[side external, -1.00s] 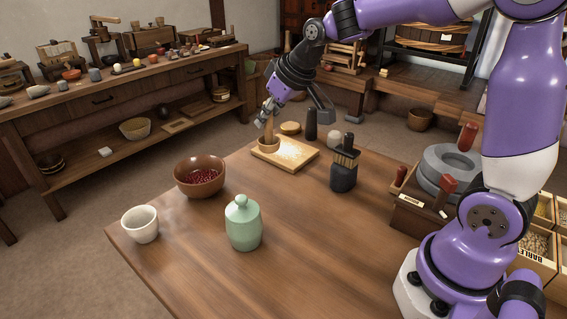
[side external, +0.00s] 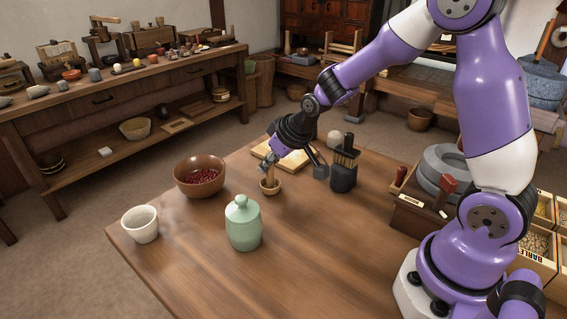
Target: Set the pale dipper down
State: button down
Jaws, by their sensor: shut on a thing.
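The pale dipper (side external: 270,187) is a small light-wood cup with an upright handle, in the middle of the side external view. My gripper (side external: 268,165) is shut on its handle from above. The dipper is upright, in front of the light wooden board (side external: 262,152) and over the bare table top (side external: 310,240). I cannot tell whether its bottom touches the table. My gripper and wrist hide part of the handle and much of the board.
A brown bowl of red beans (side external: 200,178) stands left of the dipper, and a green lidded jar (side external: 243,225) stands in front. A white cup (side external: 141,224) is at the left edge. A dark brush holder (side external: 343,175) and a stone quern (side external: 440,170) are to the right.

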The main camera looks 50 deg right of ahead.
jog(key=shift+f, duration=0.1)
jog(key=c, duration=0.8)
grip_release()
jog(key=shift+s+r, duration=0.15)
jog(key=shift+r, duration=0.3)
jog(key=v, duration=1.1)
jog(key=shift+g, duration=0.5)
jog(key=s+a, duration=0.1)
jog(key=s, duration=0.3)
jog(key=s+a+r, duration=0.1)
jog(key=s, duration=0.3)
jog(key=s+a+r, duration=0.1)
jog(key=s, duration=0.3)
jog(key=shift+s+a+r, duration=0.1)
jog(key=shift+s+a, duration=0.15)
jog(key=shift+a, duration=0.1)
